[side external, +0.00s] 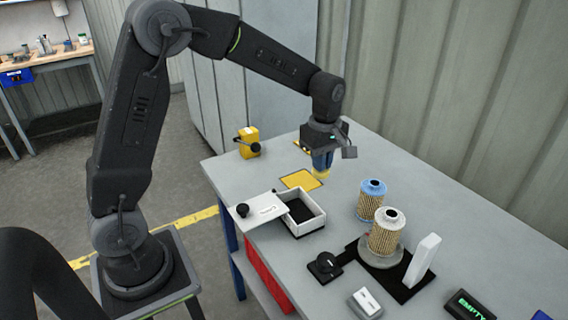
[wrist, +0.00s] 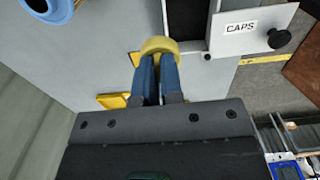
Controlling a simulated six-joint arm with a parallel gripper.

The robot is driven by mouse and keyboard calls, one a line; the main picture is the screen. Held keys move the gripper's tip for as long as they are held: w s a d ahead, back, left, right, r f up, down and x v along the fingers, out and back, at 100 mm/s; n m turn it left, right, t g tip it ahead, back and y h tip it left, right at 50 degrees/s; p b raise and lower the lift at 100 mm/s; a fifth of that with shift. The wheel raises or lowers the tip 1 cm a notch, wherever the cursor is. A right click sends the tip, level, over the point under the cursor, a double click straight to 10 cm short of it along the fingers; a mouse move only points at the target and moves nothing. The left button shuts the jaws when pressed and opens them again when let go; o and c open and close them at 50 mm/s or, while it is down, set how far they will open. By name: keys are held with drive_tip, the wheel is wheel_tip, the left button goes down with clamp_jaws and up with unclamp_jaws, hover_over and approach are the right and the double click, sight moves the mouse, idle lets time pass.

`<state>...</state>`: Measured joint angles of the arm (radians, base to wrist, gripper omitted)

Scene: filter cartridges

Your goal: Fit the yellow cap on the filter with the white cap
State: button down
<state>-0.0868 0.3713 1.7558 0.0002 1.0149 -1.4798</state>
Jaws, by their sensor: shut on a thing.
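My gripper (side external: 322,162) is shut on the yellow cap (side external: 322,175), held at the fingertips over the yellow mat (side external: 297,179); the height of the gap is hard to judge. In the wrist view the yellow cap (wrist: 159,45) is a ring at the ends of the blue fingers (wrist: 158,65). The filter with the white cap (side external: 386,236) stands upright on a round grey base on a black plate, to the right of and nearer than my gripper. It is not visible in the wrist view.
A filter with a blue cap (side external: 371,199) stands just behind the white-capped one; its cap edge shows in the wrist view (wrist: 48,10). A white upright (side external: 422,262) rises beside the base. An open white box (side external: 307,226) has its lid (side external: 262,210) slid left. A yellow block (side external: 249,141) stands behind.

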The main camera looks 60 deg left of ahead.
drive_tip(key=w+d+r, duration=0.2)
drive_tip(key=w+d, duration=0.1)
drive_tip(key=d, duration=0.5)
drive_tip(key=r, duration=0.2)
hover_over(392, 213)
drive_tip(key=shift+a+f, duration=0.1)
drive_tip(key=shift+f, duration=1.9)
drive_tip(key=shift+f, duration=0.6)
drive_tip(key=c, duration=1.2)
unclamp_jaws()
drive_tip(key=shift+o, duration=0.5)
drive_tip(key=o, duration=0.3)
